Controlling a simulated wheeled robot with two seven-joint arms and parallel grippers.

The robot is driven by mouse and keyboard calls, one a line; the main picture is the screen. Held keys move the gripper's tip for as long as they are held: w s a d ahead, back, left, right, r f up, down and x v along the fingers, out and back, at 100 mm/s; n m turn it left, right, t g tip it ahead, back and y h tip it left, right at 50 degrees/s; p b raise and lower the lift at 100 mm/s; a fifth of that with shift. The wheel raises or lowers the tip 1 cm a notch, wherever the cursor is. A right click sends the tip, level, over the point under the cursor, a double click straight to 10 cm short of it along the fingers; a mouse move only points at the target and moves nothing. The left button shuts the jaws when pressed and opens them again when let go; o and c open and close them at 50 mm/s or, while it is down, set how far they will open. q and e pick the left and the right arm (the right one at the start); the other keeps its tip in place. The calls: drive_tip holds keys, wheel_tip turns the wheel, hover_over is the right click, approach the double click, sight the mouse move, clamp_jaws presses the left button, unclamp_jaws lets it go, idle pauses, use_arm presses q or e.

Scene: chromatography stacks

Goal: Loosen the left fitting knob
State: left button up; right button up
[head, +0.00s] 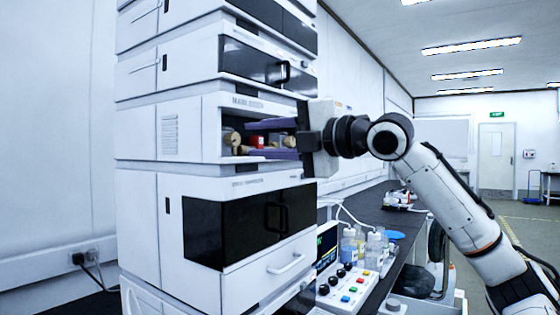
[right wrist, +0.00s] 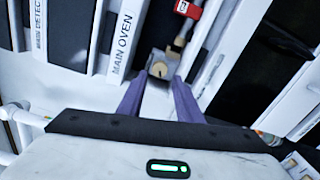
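The left fitting knob (head: 232,138) is a round tan knob at the left of the open oven compartment in the head view. In the right wrist view the tan knob (right wrist: 159,69) lies between and just past the fingertips. My right gripper (head: 270,139) reaches into the compartment from the right, one purple finger above the other. In the right wrist view the right gripper (right wrist: 159,80) has its fingers apart with a gap between them. I cannot tell whether either finger touches the knob. My left gripper is not in view.
A red part (head: 257,141) sits right of the knob, also seen in the right wrist view (right wrist: 187,8). The compartment walls (head: 210,128) enclose the fingers closely. Below is a dark-windowed module (head: 235,230). Bottles (head: 349,245) and a button panel (head: 345,290) stand at lower right.

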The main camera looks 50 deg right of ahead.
drive_tip(key=shift+s+d+b, duration=0.2)
drive_tip(key=shift+s+b, duration=0.65)
drive_tip(key=shift+s, duration=1.5)
